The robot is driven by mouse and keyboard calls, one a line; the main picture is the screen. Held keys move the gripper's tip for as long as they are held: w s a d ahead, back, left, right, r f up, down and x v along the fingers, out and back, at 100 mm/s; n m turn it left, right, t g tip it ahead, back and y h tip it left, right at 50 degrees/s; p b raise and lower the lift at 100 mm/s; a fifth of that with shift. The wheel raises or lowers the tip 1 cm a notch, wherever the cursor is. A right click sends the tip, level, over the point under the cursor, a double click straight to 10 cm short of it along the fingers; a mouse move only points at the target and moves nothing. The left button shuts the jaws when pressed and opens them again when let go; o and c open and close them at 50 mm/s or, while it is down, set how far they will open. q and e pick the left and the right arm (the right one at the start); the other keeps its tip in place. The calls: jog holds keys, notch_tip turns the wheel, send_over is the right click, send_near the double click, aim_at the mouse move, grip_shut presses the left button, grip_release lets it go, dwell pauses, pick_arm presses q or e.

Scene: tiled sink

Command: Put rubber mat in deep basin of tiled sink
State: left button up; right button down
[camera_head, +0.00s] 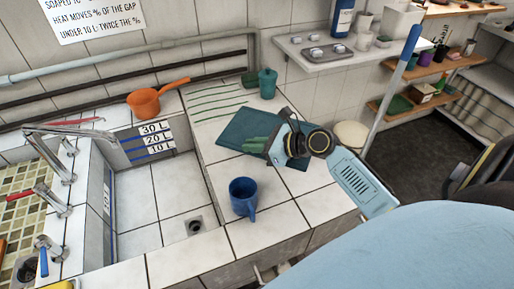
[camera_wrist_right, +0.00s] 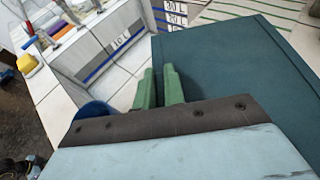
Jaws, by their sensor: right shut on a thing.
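The rubber mat (camera_head: 236,128) is a flat dark teal rectangle over the tiled counter right of the deep basin; I cannot tell whether it is lifted. It fills the right of the right wrist view (camera_wrist_right: 235,65). My right gripper (camera_head: 256,146) has green fingers and is shut on the mat's edge; the fingers also show in the right wrist view (camera_wrist_right: 160,88). Gripper and wrist hide part of the mat. The deep basin (camera_head: 140,205) of the tiled sink is empty, with litre marks on its wall and a drain. My left gripper is not in view.
An orange saucepan (camera_head: 146,104) sits behind the basin. A green cup (camera_head: 267,83) stands at the back. Taps (camera_head: 56,205) line the divider at left. A shelf (camera_head: 335,55) hangs above.

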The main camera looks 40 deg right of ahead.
jog(key=b, duration=0.2)
send_over(254, 173)
notch_tip(254, 173, down, 5)
jog(key=shift+r, duration=0.15)
jog(key=shift+f, duration=0.55)
notch_tip(254, 173, down, 3)
jog(key=shift+w+r+b, duration=0.1)
jog(key=shift+b, duration=0.45)
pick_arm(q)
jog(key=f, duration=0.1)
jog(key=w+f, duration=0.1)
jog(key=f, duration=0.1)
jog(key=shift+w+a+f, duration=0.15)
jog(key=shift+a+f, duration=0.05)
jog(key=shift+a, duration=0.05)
pick_arm(e)
jog(key=c, duration=1.5)
grip_release()
